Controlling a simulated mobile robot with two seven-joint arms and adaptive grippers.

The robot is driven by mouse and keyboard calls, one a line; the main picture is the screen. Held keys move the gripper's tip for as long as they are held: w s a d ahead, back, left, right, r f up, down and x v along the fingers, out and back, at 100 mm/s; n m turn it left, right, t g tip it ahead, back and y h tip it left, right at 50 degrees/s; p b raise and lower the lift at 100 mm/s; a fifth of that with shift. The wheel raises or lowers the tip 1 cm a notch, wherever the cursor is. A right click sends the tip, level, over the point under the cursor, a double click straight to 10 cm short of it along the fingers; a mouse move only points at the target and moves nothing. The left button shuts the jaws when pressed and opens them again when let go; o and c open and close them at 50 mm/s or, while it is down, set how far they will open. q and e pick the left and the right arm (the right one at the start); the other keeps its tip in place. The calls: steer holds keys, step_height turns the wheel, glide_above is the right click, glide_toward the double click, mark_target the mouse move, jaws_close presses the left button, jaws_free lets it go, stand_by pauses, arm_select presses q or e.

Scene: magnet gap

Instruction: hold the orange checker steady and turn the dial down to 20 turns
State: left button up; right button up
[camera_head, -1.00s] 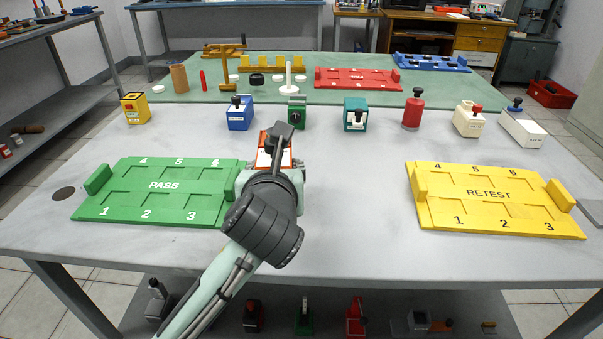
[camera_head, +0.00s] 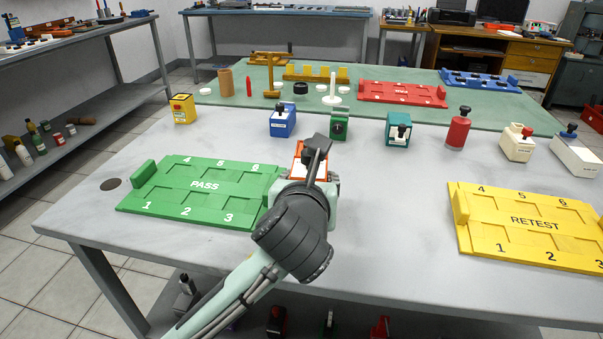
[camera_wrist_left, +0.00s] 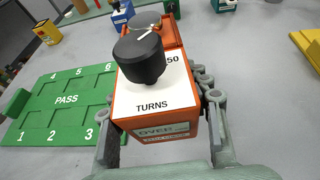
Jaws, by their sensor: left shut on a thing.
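The orange checker (camera_head: 296,160) stands on the grey table at the right end of the green PASS tray. In the left wrist view the checker (camera_wrist_left: 150,104) has a white top marked TURNS, with "50" at its right, and an OVER label on its front. Its black dial (camera_wrist_left: 140,58) hides part of the scale, so I cannot read the setting. A white line shows on the dial's top. My left gripper (camera_wrist_left: 162,118) is shut on the checker's body, one finger on each side. My right gripper is in neither view.
The green PASS tray (camera_head: 171,209) lies left of the checker and the yellow RETEST tray (camera_head: 486,235) at the right. A row of coloured devices stands behind, among them a blue one (camera_head: 283,124) and a green one (camera_head: 339,128).

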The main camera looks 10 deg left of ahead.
mark_target(354, 216)
arm_select(q)
steer(key=w+d+f, duration=0.1)
steer(key=d+f, duration=0.1)
steer(key=w+d+f, duration=0.1)
steer(key=d, duration=0.1)
steer(key=shift+w+f, duration=0.15)
steer(key=shift+f, duration=0.25)
steer(key=w+d+f, duration=0.2)
steer(key=d+f, duration=0.1)
steer(key=shift+f, duration=0.2)
steer(key=shift+w+d+f, duration=0.3)
steer(key=shift+d+f, duration=0.3)
steer(key=shift+d, duration=0.05)
steer(key=shift+f, duration=0.2)
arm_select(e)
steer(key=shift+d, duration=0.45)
arm_select(q)
steer(key=shift+f, duration=0.2)
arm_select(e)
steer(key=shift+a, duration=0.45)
